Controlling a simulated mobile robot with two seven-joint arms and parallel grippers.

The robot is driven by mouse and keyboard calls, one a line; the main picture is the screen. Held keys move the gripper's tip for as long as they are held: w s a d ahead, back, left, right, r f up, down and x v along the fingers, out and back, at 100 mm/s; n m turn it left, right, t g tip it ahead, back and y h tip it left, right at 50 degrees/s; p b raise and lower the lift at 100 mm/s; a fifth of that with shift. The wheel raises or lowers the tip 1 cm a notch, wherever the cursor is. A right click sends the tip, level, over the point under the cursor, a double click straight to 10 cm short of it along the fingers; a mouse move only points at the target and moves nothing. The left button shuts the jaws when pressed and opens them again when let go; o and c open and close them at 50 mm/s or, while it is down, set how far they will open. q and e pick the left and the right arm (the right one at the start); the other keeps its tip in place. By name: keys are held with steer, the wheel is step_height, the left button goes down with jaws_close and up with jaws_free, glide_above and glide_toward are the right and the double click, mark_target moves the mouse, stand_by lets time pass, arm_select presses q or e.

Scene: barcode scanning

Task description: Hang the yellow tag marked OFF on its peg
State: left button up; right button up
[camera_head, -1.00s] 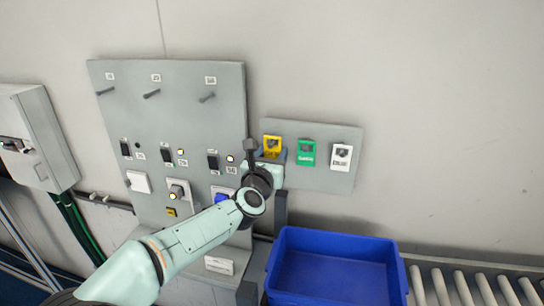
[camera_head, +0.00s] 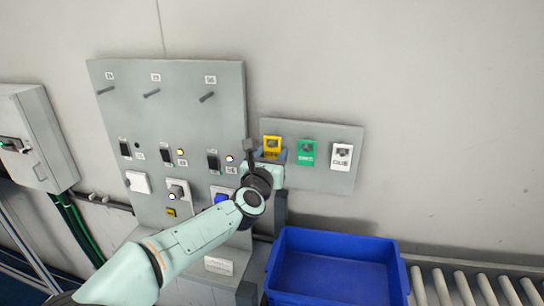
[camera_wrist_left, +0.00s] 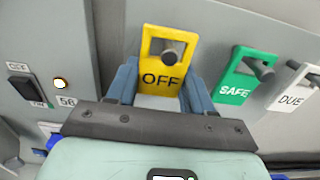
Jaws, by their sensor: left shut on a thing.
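The yellow tag marked OFF (camera_wrist_left: 163,88) hangs on a peg (camera_wrist_left: 173,50) of the small grey panel (camera_head: 341,183); the peg shows through the tag's window. In the head view the tag (camera_head: 272,139) is leftmost of three. My left gripper (camera_wrist_left: 161,92) is shut on the tag's lower part, one blue finger on each side. In the head view my left gripper (camera_head: 271,157) is partly hidden by its own wrist. The larger grey panel (camera_head: 125,75) has three bare pegs in its top row, the rightmost peg (camera_head: 207,97) nearest the tag. My right gripper is not in view.
A green SAFE tag (camera_head: 307,158) and a white DUE tag (camera_head: 342,161) hang just right of the yellow one. Switches and lamps fill the large panel's lower part. A blue bin (camera_head: 335,297) and a roller conveyor (camera_head: 487,290) stand below. The wall on the right is clear.

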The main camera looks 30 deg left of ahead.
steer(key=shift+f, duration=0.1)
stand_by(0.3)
arm_select(q)
steer(key=o, duration=1.1)
steer(key=shift+o, duration=0.2)
steer(key=shift+c, duration=0.4)
steer(key=shift+s+d+f+b, duration=0.15)
steer(key=shift+s+b, duration=0.15)
steer(key=shift+s, duration=0.25)
steer(key=shift+b+v, duration=0.75)
steer(key=shift+v, duration=1.3)
steer(key=b, duration=0.1)
glide_toward(272, 156)
steer(key=shift+d, duration=0.1)
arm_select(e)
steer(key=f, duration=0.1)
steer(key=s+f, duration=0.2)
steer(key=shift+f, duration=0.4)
